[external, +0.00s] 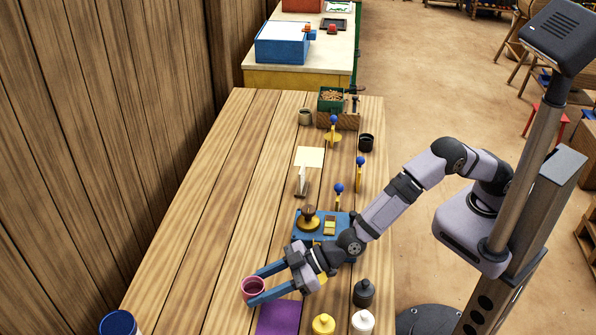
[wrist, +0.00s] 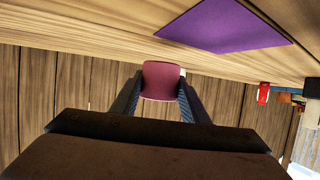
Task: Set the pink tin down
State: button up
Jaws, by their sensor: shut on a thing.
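The pink tin (external: 252,290) is at the near left of the wooden table in the external view. My gripper (external: 268,283) is shut on it, with one blue finger on each side. In the wrist view the tin (wrist: 161,80) sits between the two fingertips of my gripper (wrist: 160,92). I cannot tell whether its bottom touches the table. A purple mat (external: 279,318) lies flat just to the right of the tin, and it also shows in the wrist view (wrist: 225,27).
A blue tray (external: 322,226) with a brass knob piece lies behind my gripper. A blue can (external: 119,324) is at the near left corner. The table's left side is clear.

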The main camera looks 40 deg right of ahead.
notch_tip(320, 180, up, 7)
jog(key=shift+f+p, duration=0.1)
jog(key=shift+p, duration=0.7)
